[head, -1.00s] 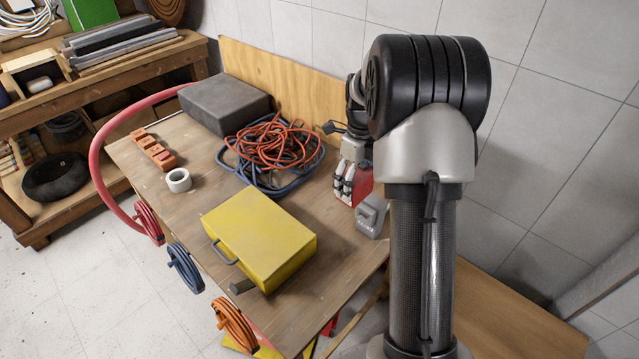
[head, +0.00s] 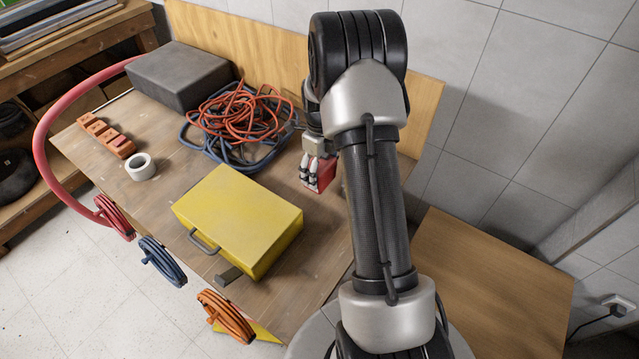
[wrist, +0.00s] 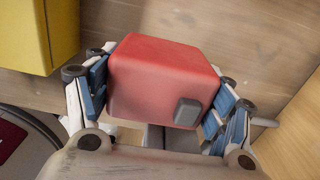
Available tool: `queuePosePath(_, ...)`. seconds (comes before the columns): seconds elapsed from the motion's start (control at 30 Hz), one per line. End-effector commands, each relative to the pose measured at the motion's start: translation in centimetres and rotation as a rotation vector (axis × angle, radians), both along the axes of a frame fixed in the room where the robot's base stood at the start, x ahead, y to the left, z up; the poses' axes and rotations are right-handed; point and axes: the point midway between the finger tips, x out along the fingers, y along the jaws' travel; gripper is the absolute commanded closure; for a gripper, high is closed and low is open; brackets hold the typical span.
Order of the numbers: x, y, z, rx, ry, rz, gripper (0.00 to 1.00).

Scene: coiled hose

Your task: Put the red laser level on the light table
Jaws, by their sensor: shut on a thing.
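The red laser level (wrist: 160,75) is a rounded red block with a grey knob. It sits between the blue-padded fingers of my gripper (wrist: 160,98) in the wrist view, and the gripper is shut on it. In the head view the level (head: 326,174) shows in part beside my gripper (head: 310,174), over the right end of the brown workbench; my arm hides some of it. I cannot tell its exact height above the bench. The light table (head: 490,285) is the pale wooden top at the lower right, and its visible part is bare.
The workbench (head: 185,165) holds a yellow case (head: 235,215), red and blue coiled hose (head: 240,120), a white tape roll (head: 141,167) and a dark grey box (head: 180,75). Hose reels (head: 225,315) hang along its front edge. A tiled wall (head: 500,120) stands behind.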

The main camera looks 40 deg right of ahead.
Motion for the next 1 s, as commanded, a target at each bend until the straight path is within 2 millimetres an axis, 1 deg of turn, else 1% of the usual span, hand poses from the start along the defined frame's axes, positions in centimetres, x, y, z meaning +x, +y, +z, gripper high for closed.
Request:
queuePosePath(0.03,0.1,0.0,-0.5,-0.001,-0.003,0.000,0.61)
queuePosePath(0.17,0.1,0.0,-1.2,-0.001,-0.003,0.000,0.61)
queuePosePath(0.23,0.0,0.0,-1.9,-0.001,-0.001,0.000,0.61)
queuePosePath(0.43,0.0,0.0,-4.9,0.000,-0.001,0.000,0.61)
queuePosePath(0.5,0.1,-0.1,-5.2,-0.001,-0.003,0.000,0.61)
queuePosePath(0.7,0.1,-0.1,-5.1,-0.002,-0.004,0.000,0.61)
queuePosePath(0.83,0.1,-0.1,-5.4,-0.002,-0.003,0.000,0.61)
queuePosePath(0.87,0.1,0.0,-5.5,-0.001,-0.003,0.000,0.25)
queuePosePath(1.0,0.1,0.0,-5.4,-0.001,-0.001,0.000,0.15)
